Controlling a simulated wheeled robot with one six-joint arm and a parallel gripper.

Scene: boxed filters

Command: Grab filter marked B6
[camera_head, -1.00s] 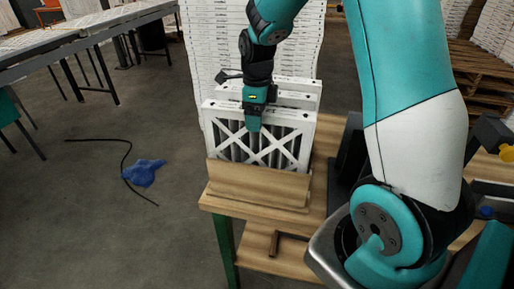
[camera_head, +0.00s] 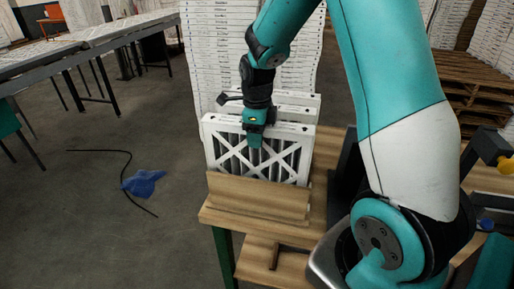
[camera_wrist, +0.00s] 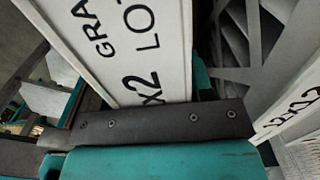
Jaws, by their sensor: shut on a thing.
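A white-framed filter (camera_head: 288,160) with an X-shaped front and grey pleats stands upright at the front of a wooden holder (camera_head: 255,197). Its lower part is hidden behind the holder's front board. My gripper (camera_head: 255,140) is shut on this filter's top edge from above, with one teal finger down its front face. In the wrist view, a white filter edge (camera_wrist: 140,50) with "GRA", "x2" and "LO" printed on it lies at the jaws. I cannot read a B6 mark on it. My gripper also shows in the wrist view.
At least one more white filter (camera_head: 305,104) stands close behind, and a filter edge shows at the right in the wrist view (camera_wrist: 292,108). A tall stack of white boxes (camera_head: 215,50) rises behind. The holder rests on a wooden table (camera_head: 325,180). A blue cloth (camera_head: 144,183) lies on the floor.

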